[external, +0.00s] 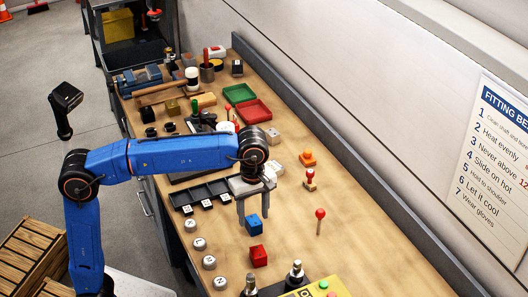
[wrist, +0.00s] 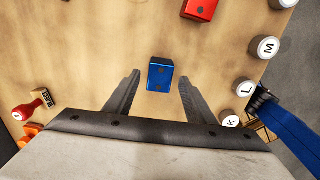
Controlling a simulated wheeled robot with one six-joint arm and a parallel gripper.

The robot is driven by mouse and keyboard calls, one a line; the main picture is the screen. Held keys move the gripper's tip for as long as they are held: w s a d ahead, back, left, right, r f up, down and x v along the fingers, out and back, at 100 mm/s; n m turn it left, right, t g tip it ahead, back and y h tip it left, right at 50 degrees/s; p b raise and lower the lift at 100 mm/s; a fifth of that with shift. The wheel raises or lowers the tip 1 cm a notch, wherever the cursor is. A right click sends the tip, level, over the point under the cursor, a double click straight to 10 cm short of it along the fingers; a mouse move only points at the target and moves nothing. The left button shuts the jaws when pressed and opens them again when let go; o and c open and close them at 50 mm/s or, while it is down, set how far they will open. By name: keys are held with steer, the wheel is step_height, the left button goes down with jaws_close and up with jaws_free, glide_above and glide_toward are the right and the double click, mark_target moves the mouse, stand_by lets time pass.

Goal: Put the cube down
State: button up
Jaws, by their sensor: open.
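A blue cube (external: 253,224) rests on the wooden bench top, below and just in front of my gripper. In the wrist view the blue cube (wrist: 160,75) sits between the lines of the two fingers, just beyond their tips, and neither finger touches it. My gripper (external: 253,213) is open and empty, pointing down at the bench; its two spread fingers also show in the wrist view (wrist: 158,82). A red cube (external: 258,256) stands near the blue one, toward the bottom of the external view; it also shows in the wrist view (wrist: 200,8).
Lettered round white weights (external: 200,243) line the bench's left edge. A black compartment tray (external: 200,193) lies left of my gripper. Bare wood (external: 360,250) lies at right.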

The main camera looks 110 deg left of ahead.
mark_target(253, 220)
step_height(253, 220, up, 9)
stand_by(0.3)
steer(key=shift+d+f, duration=0.1)
steer(key=s+d+f+m+t, duration=0.1)
steer(key=s+d+f+m, duration=0.4)
steer(key=s+d+m, duration=0.25)
steer(key=s+d+f+m+t, duration=0.1)
steer(key=s+d+f+m, duration=0.45)
steer(key=d, duration=0.35)
steer(key=s+d+f+m+t, duration=0.1)
steer(key=s+d+f+m, duration=0.3)
steer(key=s+f+m, duration=0.3)
steer(key=s+d+f+m+t, duration=0.1)
steer(key=s+d+f+m, duration=0.4)
steer(key=s+f, duration=0.5)
step_height(253, 220, down, 3)
steer(key=shift+s+r+m+t, duration=0.2)
steer(key=shift+m+t, duration=0.2)
steer(key=shift+m, duration=0.6)
